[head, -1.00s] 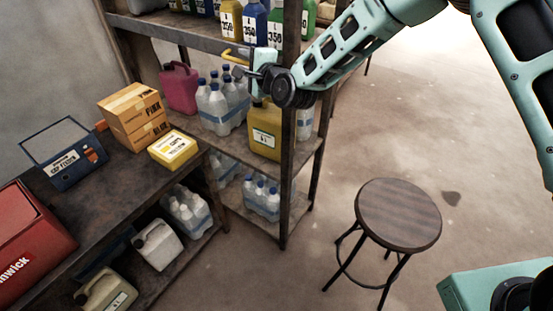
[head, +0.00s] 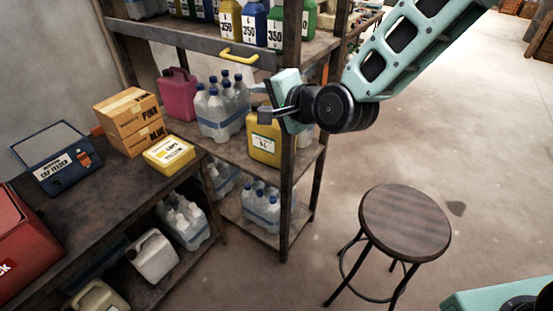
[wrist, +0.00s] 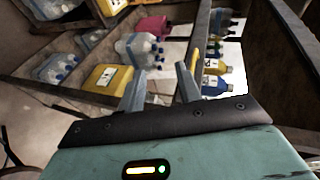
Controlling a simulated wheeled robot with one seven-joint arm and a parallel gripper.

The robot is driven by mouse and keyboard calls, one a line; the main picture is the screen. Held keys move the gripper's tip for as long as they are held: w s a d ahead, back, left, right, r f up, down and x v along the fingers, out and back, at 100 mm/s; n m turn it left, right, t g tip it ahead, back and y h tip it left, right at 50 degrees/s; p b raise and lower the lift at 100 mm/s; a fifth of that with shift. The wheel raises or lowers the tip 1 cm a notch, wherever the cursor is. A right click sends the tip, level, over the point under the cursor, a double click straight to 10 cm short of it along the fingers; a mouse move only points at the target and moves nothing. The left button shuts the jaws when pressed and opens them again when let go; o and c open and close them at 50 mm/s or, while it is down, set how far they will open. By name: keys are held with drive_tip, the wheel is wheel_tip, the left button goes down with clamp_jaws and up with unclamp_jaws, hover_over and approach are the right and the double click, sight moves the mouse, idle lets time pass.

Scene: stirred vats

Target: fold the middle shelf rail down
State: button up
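The middle shelf rail (head: 185,42) is a long grey board along the front edge of the shelf that bears the bottles. A yellow handle (head: 239,56) sits on its face near the right end. The bottles behind show above the rail. My gripper (head: 264,103) is below and to the right of the handle, in front of the right post, apart from the rail. In the wrist view my gripper (wrist: 160,85) has its two fingers spread with nothing between them. The yellow handle (wrist: 195,57) shows beyond the right finger there.
A yellow jug (head: 265,145) stands close below my gripper, beside a pack of clear bottles (head: 220,118). The shelf's right post (head: 290,150) is close to my gripper. A round stool (head: 405,222) stands on the floor at right. Open floor lies behind it.

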drive_tip(key=s+d+f+n+g+h+b, duration=0.1)
drive_tip(key=s+f+n+g, duration=0.1)
drive_tip(key=s+n, duration=0.2)
drive_tip(key=s+f+n+g+h+b, duration=0.1)
drive_tip(key=s+f+n+g, duration=0.2)
drive_tip(key=s, duration=0.4)
drive_tip(key=shift+s+d+f+n+g+h, duration=0.2)
drive_tip(key=shift+s+d+n+g+h, duration=0.1)
drive_tip(key=shift+d+n, duration=0.15)
drive_tip(key=shift+a, duration=0.1)
